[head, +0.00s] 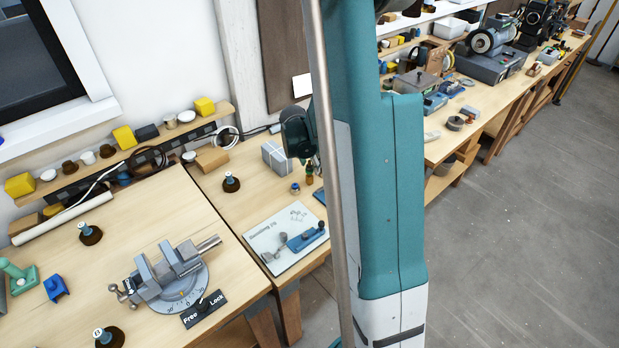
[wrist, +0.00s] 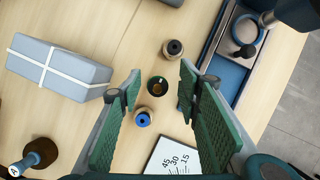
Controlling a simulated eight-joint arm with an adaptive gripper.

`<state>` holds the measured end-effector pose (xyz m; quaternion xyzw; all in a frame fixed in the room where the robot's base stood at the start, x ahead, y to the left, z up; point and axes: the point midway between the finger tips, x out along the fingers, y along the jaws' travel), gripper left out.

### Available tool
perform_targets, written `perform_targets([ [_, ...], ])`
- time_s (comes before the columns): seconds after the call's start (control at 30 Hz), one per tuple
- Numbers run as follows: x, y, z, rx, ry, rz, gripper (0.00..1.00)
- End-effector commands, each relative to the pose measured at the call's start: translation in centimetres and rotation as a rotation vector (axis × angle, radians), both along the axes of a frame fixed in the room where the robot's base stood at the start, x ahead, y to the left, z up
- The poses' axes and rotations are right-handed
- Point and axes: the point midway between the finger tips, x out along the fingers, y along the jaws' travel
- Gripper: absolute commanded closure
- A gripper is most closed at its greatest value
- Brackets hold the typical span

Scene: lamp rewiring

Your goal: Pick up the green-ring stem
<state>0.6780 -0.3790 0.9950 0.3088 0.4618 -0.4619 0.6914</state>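My gripper (wrist: 159,82) is open in the wrist view, with its two green padded fingers apart and nothing held. Between and beyond the fingertips, a small round piece with a dark green rim (wrist: 157,86), seen from above, looks like the green-ring stem. A blue-ringed piece (wrist: 142,118) stands just below it in the picture, and a tan piece with a dark top (wrist: 173,48) just above. In the head view, a small green-and-brown piece (head: 309,176) and a blue-topped piece (head: 295,188) stand beside my arm, which hides part of this area. I cannot tell finger height.
A grey box with white straps (wrist: 58,68) lies at the left in the wrist view. A blue tray (wrist: 240,55) is at the right, and a white marked card (wrist: 175,158) below. In the head view, a grey vise (head: 168,273) stands on the near bench.

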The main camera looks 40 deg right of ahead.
Motion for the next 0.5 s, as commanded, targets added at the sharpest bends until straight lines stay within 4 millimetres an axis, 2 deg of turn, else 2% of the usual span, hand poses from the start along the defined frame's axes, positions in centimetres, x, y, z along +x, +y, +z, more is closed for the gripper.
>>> perform_targets([
  [0.5,0.1,-0.17,-0.43,0.0,0.0,0.0,0.66],
])
